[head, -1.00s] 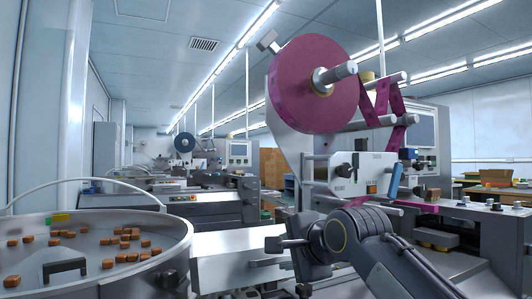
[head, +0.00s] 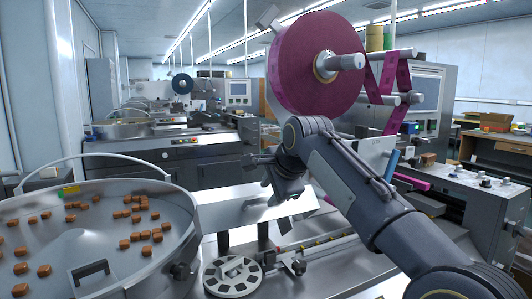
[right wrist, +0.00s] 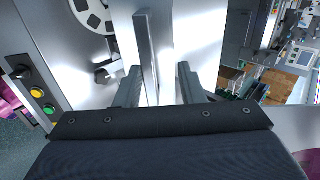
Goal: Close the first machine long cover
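A bright metal panel (head: 245,217), which looks like the long cover, slants over the machine bed in the middle of the head view. My right gripper (head: 264,172) is at its upper edge, with the arm reaching in from the lower right. In the right wrist view, the two fingers of my right gripper (right wrist: 158,84) are apart. A long narrow metal bar (right wrist: 147,50) stands between them, closer to the left finger. Whether it touches a finger is unclear. Bright sheet metal (right wrist: 198,35) lies beyond. My left gripper is out of view.
A large round bowl (head: 180,208) with several brown pieces stands at the left. A purple film reel (head: 305,65) hangs above my right arm. A grey slotted disc (head: 232,276) lies below the panel. Another machine (head: 205,160) stands behind.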

